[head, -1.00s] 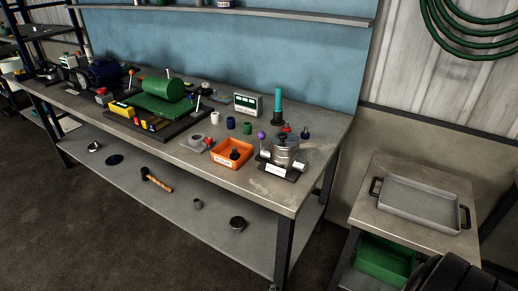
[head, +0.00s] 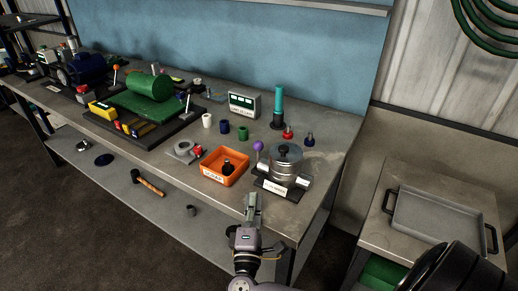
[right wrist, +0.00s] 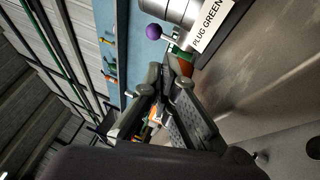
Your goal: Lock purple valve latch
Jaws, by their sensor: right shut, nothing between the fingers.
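The purple ball knob (head: 259,146) of the valve latch stands at the left side of a silver metal cylinder unit (head: 287,163) on a dark base with a white label. In the right wrist view the purple knob (right wrist: 153,33) is on a thin pale rod beside the metal cylinder, near a label reading "PLUG GREEN". My right gripper (head: 253,197) is at the bench's front edge, in front of the unit and apart from the knob. In the right wrist view its fingers (right wrist: 166,75) are together and empty.
An orange bin (head: 213,176) with a black piece in it stands left of the unit. A turquoise-topped post (head: 278,108) and small red and blue knobs stand behind. A grey tray (head: 437,222) lies on a side table at right. The bench's front right corner is clear.

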